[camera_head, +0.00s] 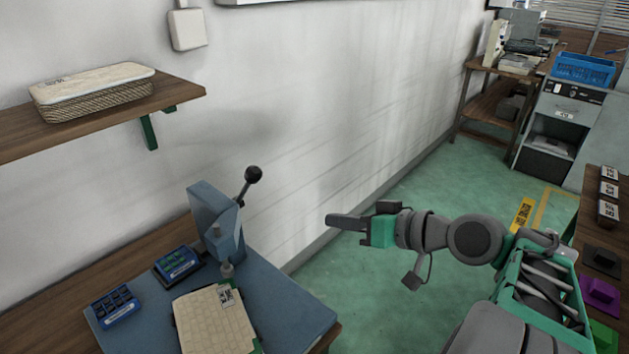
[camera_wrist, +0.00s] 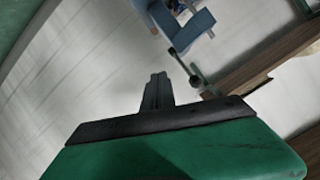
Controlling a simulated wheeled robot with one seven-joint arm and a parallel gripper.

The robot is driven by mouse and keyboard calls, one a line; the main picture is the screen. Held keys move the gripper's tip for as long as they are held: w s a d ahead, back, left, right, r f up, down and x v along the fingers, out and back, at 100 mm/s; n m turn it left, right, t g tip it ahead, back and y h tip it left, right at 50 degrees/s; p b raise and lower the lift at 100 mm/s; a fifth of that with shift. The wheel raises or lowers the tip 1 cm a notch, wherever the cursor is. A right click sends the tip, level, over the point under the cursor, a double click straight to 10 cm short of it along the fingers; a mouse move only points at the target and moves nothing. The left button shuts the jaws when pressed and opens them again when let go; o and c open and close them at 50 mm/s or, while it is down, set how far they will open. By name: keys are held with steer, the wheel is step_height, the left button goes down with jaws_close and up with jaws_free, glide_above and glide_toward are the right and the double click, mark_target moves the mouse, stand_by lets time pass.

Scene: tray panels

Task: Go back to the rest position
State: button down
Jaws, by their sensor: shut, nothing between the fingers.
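My gripper (camera_head: 345,222) is in the middle of the head view, at the end of my arm, which reaches in from the lower right. It points left toward the white wall and hangs in free air over the green floor. It is shut, with nothing between its fingers. In the wrist view my gripper (camera_wrist: 157,80) shows its dark fingers together in front of the pale wall.
A blue lever press (camera_head: 215,225) stands on a blue mat (camera_head: 290,318) at lower left, beside a beige panel (camera_head: 205,325) and small blue trays (camera_head: 115,305). A wooden shelf (camera_head: 180,92) holds a wicker basket (camera_head: 95,95). Another table (camera_head: 590,225) stands at right.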

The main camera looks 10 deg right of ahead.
steer(key=s+a+f+g+h+p, duration=0.2)
steer(key=a+f+g+h+p, duration=0.2)
steer(key=f+g+h+p, duration=0.15)
steer(key=s+d+m+g+h+p, duration=0.2)
steer(key=s+h+p, duration=0.1)
steer(key=s, duration=0.4)
steer(key=shift+m+p, duration=0.3)
steer(key=shift+d, duration=0.15)
stand_by(1.1)
